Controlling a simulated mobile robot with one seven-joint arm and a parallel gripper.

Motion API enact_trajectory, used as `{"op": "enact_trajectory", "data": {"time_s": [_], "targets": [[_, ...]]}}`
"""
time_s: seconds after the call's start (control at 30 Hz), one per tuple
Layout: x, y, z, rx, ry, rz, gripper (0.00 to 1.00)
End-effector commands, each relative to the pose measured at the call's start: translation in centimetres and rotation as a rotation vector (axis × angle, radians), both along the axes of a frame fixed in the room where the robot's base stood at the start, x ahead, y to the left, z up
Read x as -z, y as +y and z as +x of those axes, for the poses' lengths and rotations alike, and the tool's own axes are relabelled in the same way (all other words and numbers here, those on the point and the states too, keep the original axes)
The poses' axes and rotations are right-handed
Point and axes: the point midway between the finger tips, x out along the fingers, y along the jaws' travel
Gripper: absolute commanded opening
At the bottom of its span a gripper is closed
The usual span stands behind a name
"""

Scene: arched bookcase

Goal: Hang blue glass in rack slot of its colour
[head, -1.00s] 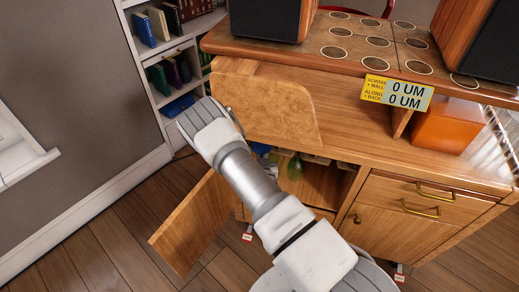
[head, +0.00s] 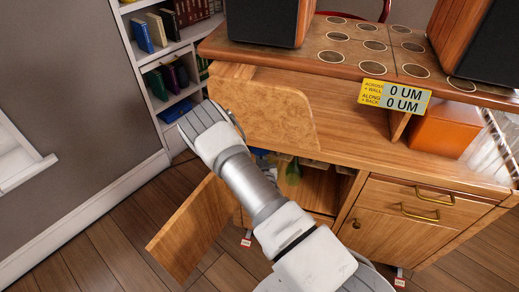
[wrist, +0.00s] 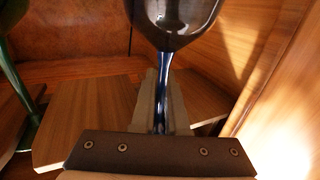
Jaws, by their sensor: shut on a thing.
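In the wrist view my gripper (wrist: 163,98) is shut on the stem of the blue glass (wrist: 162,75). The stem is dark blue and runs between the two fingers. The dark, shiny bowl is at the top edge, partly cut off. A green glass (wrist: 22,105) stands out at the left edge, apart from my gripper. Wooden boards (wrist: 85,122) lie behind the fingers; I cannot tell whether they belong to the rack or which slot is which colour. In the head view a green glass (head: 293,172) shows inside the open cabinet, while my gripper is hidden behind my arm and the cabinet.
The cabinet's lower door (head: 192,228) is open to the left. A tilted wooden panel (head: 262,112) stands above the opening. A drawer (head: 410,197) is shut at the right. A bright cabinet wall (wrist: 270,90) is close on the right of the wrist view.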

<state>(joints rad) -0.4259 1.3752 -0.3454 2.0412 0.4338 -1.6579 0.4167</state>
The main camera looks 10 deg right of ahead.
Motion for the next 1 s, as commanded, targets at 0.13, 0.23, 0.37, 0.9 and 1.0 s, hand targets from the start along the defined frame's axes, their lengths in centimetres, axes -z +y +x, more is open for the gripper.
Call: {"op": "enact_trajectory", "data": {"time_s": [0.13, 0.23, 0.37, 0.9, 1.0], "targets": [[0.0, -0.2, 0.3, 0.001, -0.002, 0.000, 0.00], [0.0, -0.4, 0.6, 0.001, -0.003, 0.000, 0.00], [0.0, -0.5, 1.0, 0.000, -0.003, 0.000, 0.00], [-0.1, -1.0, 1.7, 0.000, -0.002, -0.001, 0.00], [-0.1, -1.0, 1.7, 0.000, -0.002, 0.000, 0.00]]}}
